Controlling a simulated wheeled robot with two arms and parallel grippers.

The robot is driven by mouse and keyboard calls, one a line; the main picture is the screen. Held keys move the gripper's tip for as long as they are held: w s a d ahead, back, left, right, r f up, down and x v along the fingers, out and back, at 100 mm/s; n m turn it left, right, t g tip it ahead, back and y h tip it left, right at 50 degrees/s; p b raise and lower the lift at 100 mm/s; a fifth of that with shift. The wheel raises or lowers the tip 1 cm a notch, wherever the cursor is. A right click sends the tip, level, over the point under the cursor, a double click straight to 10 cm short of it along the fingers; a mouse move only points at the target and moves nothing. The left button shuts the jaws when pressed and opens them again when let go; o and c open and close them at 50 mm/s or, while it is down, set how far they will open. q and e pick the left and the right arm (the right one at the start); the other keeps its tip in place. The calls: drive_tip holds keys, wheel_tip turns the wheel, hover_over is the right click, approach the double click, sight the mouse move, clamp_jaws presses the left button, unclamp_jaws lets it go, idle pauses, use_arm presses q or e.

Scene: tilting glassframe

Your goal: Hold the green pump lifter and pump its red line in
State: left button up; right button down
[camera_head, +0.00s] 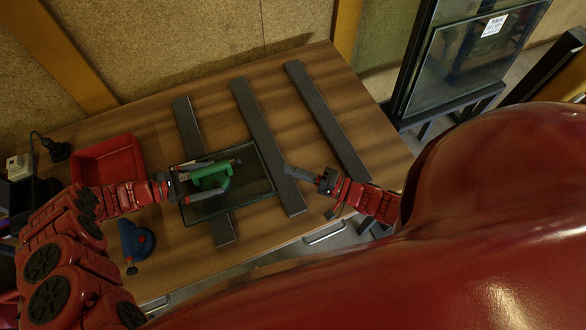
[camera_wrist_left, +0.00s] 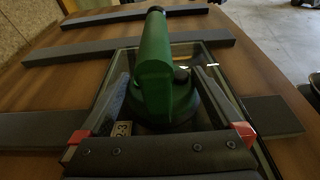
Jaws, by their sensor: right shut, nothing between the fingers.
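The green pump lifter (camera_head: 211,173) stands on a glass pane (camera_head: 258,180) that lies across dark bars on the table. It also shows close up in the left wrist view (camera_wrist_left: 155,70), with a round dark base under its green body. My left gripper (camera_head: 222,174) is open, with one finger on each side of the lifter; I cannot tell whether the fingers touch it. No red line on the pump can be made out. My right gripper (camera_head: 290,170) is shut and empty, to the right of the pane and apart from the lifter.
A red tray (camera_head: 108,146) and a blue tool (camera_head: 136,240) are on the left of the wooden table (camera_head: 275,85). Dark bars (camera_head: 325,118) cross the table. A framed glass panel (camera_head: 465,65) stands beyond its right side.

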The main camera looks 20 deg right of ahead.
use_arm(q)
drive_tip(key=v, duration=1.2)
drive_tip(key=shift+r, duration=0.1)
